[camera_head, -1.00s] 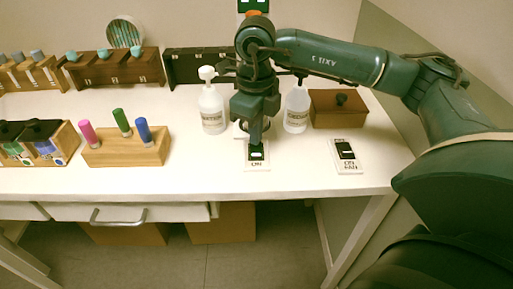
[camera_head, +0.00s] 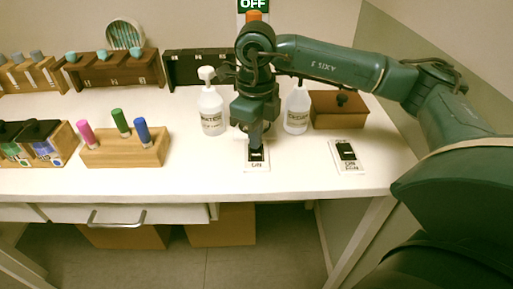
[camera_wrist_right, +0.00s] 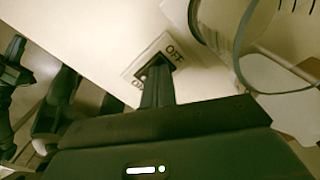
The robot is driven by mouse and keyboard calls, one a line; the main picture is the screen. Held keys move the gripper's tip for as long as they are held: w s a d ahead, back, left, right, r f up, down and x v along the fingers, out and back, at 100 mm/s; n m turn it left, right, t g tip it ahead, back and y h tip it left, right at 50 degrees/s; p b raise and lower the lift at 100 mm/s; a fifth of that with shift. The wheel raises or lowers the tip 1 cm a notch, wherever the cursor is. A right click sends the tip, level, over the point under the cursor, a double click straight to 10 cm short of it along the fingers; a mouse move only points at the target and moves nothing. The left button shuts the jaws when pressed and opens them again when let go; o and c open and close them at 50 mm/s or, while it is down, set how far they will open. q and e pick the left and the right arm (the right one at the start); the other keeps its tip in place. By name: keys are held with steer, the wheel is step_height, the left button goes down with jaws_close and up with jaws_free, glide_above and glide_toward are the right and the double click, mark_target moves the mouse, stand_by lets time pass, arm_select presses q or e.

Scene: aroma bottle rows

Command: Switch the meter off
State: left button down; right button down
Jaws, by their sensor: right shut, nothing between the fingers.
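The meter display (camera_head: 253,4) at the top edge of the head view reads OFF; its upper part is cut off. A white switch plate (camera_head: 257,167) with a black rocker lies near the table's front edge, its ON label toward me. In the right wrist view the plate (camera_wrist_right: 174,52) shows its OFF label. My right gripper (camera_head: 255,146) is shut and empty, pointing down with its tips at the plate's rocker; the tips also show in the right wrist view (camera_wrist_right: 158,82). They hide part of the rocker, and contact cannot be told. My left gripper is out of view.
A second switch plate marked FAN (camera_head: 347,157) lies to the right. White bottles stand left (camera_head: 211,112) and right (camera_head: 296,110) of my gripper. A brown box (camera_head: 338,110) is behind right.

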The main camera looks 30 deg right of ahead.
steer(key=shift+r+p, duration=2.25)
steer(key=shift+r, duration=1.2)
